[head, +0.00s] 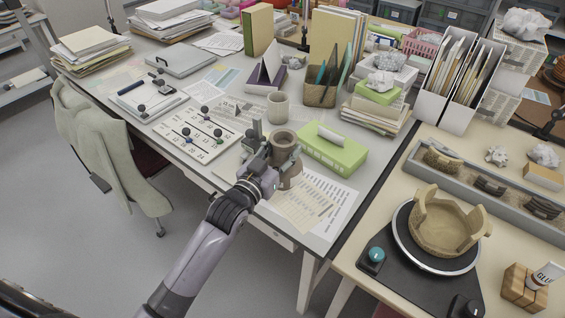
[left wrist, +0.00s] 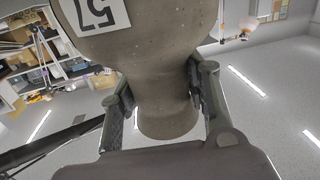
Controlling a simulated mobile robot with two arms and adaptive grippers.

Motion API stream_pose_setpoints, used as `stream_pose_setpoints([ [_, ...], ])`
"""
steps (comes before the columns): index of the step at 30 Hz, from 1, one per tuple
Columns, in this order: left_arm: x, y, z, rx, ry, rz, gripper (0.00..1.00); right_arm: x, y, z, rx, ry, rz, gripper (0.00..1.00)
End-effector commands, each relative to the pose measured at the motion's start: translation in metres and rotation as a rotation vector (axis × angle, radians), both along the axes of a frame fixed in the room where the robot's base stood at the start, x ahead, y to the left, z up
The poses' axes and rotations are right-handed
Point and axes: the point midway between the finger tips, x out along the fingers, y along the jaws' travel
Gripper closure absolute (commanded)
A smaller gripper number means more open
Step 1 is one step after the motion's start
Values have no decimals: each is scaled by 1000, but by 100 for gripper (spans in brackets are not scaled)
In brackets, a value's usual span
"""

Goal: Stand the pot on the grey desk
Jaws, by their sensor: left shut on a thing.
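The brown pot (head: 287,160) is at the front part of the grey desk (head: 376,165), with its open mouth facing up. My left gripper (head: 268,154) is shut on it from the front left. In the left wrist view the pot (left wrist: 165,85) fills the middle, and my left gripper's fingers (left wrist: 164,92) lie on both sides of its narrow neck. A white label with the number 57 shows on the pot there. My right gripper is not in view.
A green box (head: 330,153) stands close right of the pot, a beige mug (head: 278,106) behind it. A calendar-like board (head: 199,135) lies left; printed papers (head: 318,208) lie in front. On the neighbouring table a broken clay vessel (head: 445,228) sits on a turntable. A chair (head: 100,150) stands left.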

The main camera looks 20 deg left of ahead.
Motion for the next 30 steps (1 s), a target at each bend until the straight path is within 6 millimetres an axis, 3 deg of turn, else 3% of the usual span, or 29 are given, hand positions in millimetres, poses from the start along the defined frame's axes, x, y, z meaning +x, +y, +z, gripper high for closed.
stream_pose_setpoints([
  [4,0,0,-7,-2,-7,0,100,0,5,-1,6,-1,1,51],
  [12,0,0,-42,-1,-7,0,100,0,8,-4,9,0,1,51],
  [24,0,0,-46,-1,-9,0,100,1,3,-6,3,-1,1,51],
  [25,0,0,-50,1,-2,0,57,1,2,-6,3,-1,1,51],
  [30,0,0,-49,0,-2,0,45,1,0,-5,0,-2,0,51],
])
